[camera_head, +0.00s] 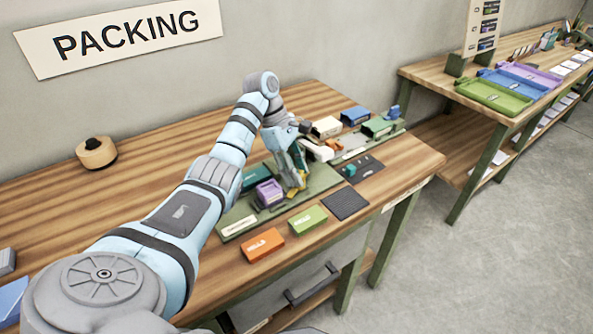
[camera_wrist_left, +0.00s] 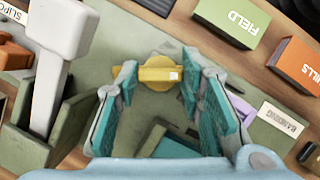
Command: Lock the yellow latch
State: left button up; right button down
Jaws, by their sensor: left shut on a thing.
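The yellow latch (camera_wrist_left: 157,75) has a round base with a bar across it and sits on a green board (camera_wrist_left: 167,30). In the left wrist view my left gripper (camera_wrist_left: 158,77) is shut on the bar, with one fingertip at each end. In the head view my left gripper (camera_head: 300,184) points down over the green board (camera_head: 243,212), and a little yellow shows at its fingertips. The arm and fingers hide much of the latch there. My right gripper is in neither view.
A purple block (camera_head: 269,192) stands left of the gripper. An orange WILLS box (camera_head: 262,245) and a green FIELD box (camera_head: 307,220) lie in front, beside a black ribbed mat (camera_head: 346,204). A white-handled device (camera_wrist_left: 60,60) stands close by. The table's left part is mostly clear.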

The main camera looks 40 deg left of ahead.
pick_arm(q)
jog(key=shift+w+r+m+g, duration=0.15)
jog(key=shift+m+g, duration=0.15)
jog(key=shift+m, duration=0.6)
jog(key=shift+m+g, duration=0.4)
jog(key=shift+m, duration=0.4)
jog(key=m+b, duration=0.1)
jog(key=b, duration=0.1)
jog(key=shift+w+f+m+g+b, duration=0.1)
jog(key=shift+f+m+g+b, duration=0.2)
jog(key=shift+m+b, duration=0.1)
jog(key=shift+r+m+b, duration=0.2)
jog(key=shift+m+b, duration=0.2)
jog(key=shift+b, duration=0.3)
jog(key=o, duration=1.2)
jog(key=shift+c, duration=0.2)
